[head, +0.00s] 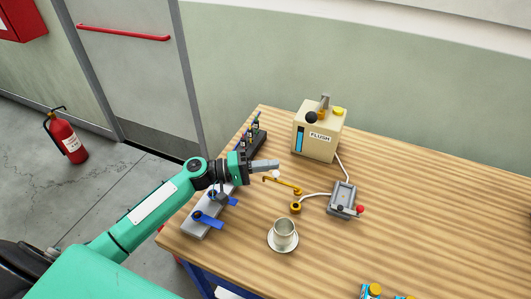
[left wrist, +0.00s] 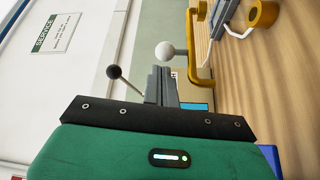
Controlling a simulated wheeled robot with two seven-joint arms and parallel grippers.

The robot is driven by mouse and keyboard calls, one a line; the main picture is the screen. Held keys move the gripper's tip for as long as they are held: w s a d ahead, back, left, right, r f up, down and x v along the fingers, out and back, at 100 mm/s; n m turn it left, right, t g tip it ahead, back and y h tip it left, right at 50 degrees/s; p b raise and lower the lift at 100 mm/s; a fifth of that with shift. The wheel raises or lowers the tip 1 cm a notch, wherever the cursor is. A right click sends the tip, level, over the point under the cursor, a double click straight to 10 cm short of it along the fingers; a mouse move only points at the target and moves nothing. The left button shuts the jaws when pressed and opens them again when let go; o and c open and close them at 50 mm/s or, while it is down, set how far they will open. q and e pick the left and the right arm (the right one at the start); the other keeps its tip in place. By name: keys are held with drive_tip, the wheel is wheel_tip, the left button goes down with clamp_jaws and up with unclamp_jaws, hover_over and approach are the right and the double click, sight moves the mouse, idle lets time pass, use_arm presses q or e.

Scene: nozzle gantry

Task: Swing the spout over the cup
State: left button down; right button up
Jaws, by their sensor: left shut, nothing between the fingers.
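The brass spout (head: 283,185) is a bent arm on a round brass pivot (head: 296,207), with a white ball knob at its far left part. It points up and left, away from the cup. The metal cup (head: 285,232) stands upright on a saucer (head: 281,246) in front of the pivot. My left gripper (head: 277,166) is shut and empty, close beside the white knob. In the left wrist view the closed fingers (left wrist: 162,78) are near the white knob (left wrist: 165,50) and the spout (left wrist: 198,60); contact cannot be told. My right gripper is not in view.
A cream FLUSH box (head: 318,130) with a black ball and yellow cap stands behind. A grey control box (head: 343,200) with a red knob is right of the pivot, linked by cables. A grey rail with blue levers (head: 207,219) lies under my left arm.

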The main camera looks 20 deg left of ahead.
use_arm(q)
drive_tip(key=shift+s+d+f, duration=0.1)
drive_tip(key=shift+s+d, duration=0.05)
drive_tip(key=shift+s, duration=0.1)
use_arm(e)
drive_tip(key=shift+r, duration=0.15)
